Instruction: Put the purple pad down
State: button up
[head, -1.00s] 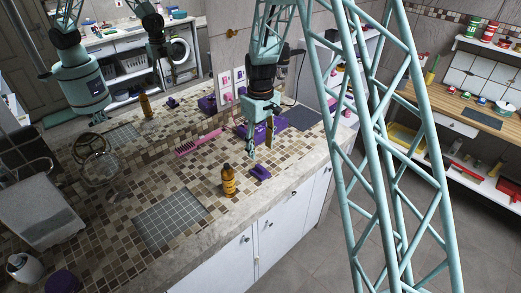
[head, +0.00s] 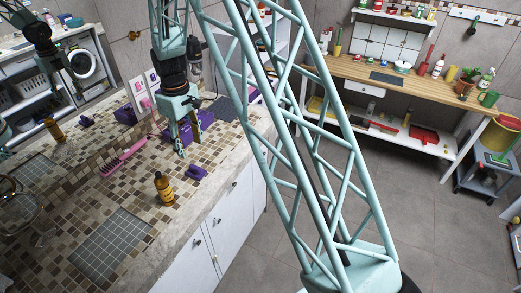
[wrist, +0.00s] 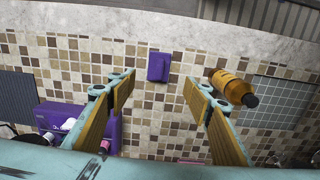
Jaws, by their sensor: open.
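The purple pad (head: 197,172) lies on the mosaic-tiled counter (head: 150,205), near its front edge. In the wrist view the pad (wrist: 159,66) shows ahead of and between the two fingertips, on the tiles, with clear space on both sides. My gripper (head: 187,148) is open and empty above the counter, just behind the pad and apart from it. Its wood-coloured finger faces are wide apart in the wrist view (wrist: 160,92).
An amber bottle (head: 164,187) stands left of the pad, close to one finger in the wrist view. A purple box (head: 203,121) sits behind my gripper. A wooden workbench (head: 400,85) is at the right.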

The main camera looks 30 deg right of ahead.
jog(key=s+r+m+t, duration=0.1)
jog(key=s+r, duration=0.9)
jog(key=r, duration=0.4)
jog(key=s+r+m+t, duration=0.1)
jog(key=s+r+m, duration=0.1)
jog(key=s+r, duration=1)
jog(key=s+r+m+t, duration=0.1)
jog(key=s+r, duration=0.3)
jog(key=s, duration=1)
jog(key=s+r+m, duration=0.1)
jog(key=s+r, duration=0.3)
jog(key=s, duration=1)
jog(key=shift+s+r+m+t, duration=0.25)
jog(key=shift+r+m+t, duration=0.05)
jog(key=shift+r+t, duration=0.1)
